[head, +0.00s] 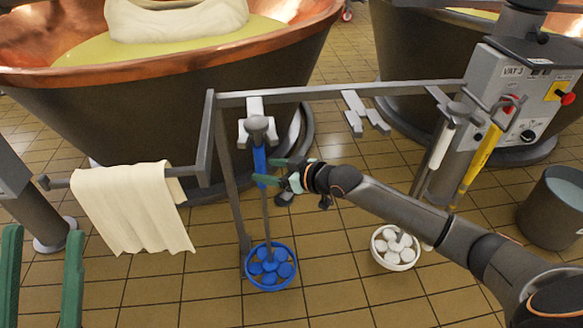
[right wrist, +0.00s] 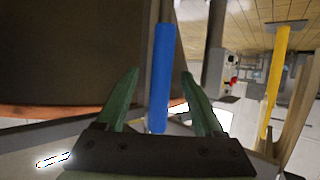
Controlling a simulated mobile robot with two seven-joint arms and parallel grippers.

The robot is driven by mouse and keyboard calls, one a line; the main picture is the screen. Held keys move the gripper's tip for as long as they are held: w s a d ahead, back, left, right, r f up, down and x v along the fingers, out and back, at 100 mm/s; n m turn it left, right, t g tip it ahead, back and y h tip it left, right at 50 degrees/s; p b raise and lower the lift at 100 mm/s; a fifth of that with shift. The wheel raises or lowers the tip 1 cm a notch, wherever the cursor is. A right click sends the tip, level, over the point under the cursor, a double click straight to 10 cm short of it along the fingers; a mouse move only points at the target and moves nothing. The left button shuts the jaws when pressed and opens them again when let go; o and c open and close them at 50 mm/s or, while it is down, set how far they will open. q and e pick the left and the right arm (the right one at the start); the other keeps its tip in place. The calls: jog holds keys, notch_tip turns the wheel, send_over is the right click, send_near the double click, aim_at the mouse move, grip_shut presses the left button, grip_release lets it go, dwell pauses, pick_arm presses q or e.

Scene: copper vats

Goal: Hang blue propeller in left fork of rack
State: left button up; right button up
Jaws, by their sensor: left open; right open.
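The blue propeller hangs upright at the left fork (head: 243,131) of the grey rack (head: 320,92). Its knob (head: 257,123) is at the fork, its blue grip (head: 260,158) is below, and its round blue head (head: 270,268) is low down near the floor. My right gripper (head: 271,172) is open at the blue grip. In the right wrist view the blue grip (right wrist: 161,75) stands between the spread green fingers (right wrist: 160,100), with gaps on both sides. My left gripper (head: 42,278) is open and empty at the lower left.
A middle fork (head: 365,112) is empty. A white-headed propeller (head: 395,247) and a yellow-handled tool (head: 481,166) are at the right. A cloth (head: 132,210) hangs on a bar at left. Copper vats (head: 170,75) stand behind; a bucket (head: 553,208) stands far right.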

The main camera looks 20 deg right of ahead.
jog(key=p+v, duration=0.3)
jog(key=v, duration=0.6)
jog(key=s+a+r+n+t+y, duration=0.2)
jog(key=s+a+r+t+y, duration=0.15)
jog(key=s+a+r, duration=0.4)
jog(key=s+a+r+t+h+p, duration=0.2)
jog(key=s+r+t, duration=0.3)
jog(key=s+r, duration=0.3)
pick_arm(q)
jog(key=w+a+f+n+g+y+p, duration=0.3)
jog(key=w+f+n+g+y+p, duration=0.35)
jog(key=f+n+y+p, duration=0.4)
jog(key=s+a+f+g+y+p, duration=0.1)
jog(key=s+f+g+y+p, duration=0.1)
jog(key=s+f+g+p, duration=0.4)
notch_tip(320, 180, down, 3)
jog(key=s+p, duration=0.2)
jog(key=p, duration=0.3)
jog(key=shift+s+a+y, duration=0.15)
jog(key=shift+s+y, duration=0.15)
jog(key=shift+y, duration=0.05)
pick_arm(e)
jog(key=s+d+f+m+g+h, duration=0.3)
jog(key=s+f+m+g+h, duration=0.2)
jog(key=f+g, duration=0.6)
jog(key=shift+s+f+m+h, duration=0.4)
jog(key=shift+s+f, duration=0.2)
jog(key=shift+s, duration=0.55)
